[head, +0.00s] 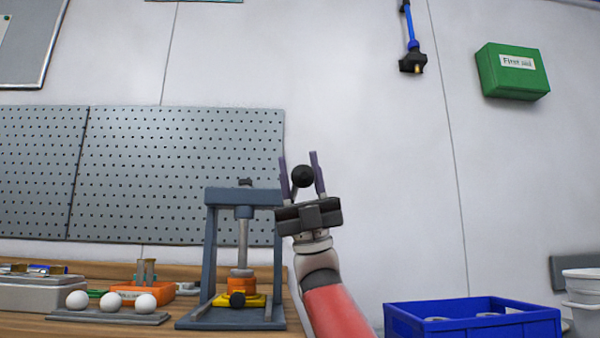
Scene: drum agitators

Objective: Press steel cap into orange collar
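The orange collar (241,285) sits on a yellow base under the ram of a blue-grey press (211,245). A small steel-coloured piece, apparently the steel cap (241,272), is on top of the collar, right below the ram (243,240). I cannot tell how deep it sits. My gripper (301,168) is raised to the right of the press top, fingers pointing up and spread apart. A black ball knob (302,176) shows between the fingers, with a slight gap at the left finger. I cannot tell if it is touched.
White balls (111,302) rest on a grey tray left of the press. A blue crate (470,327) stands at the lower right. A blue hanging tool (412,50) is on the wall above.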

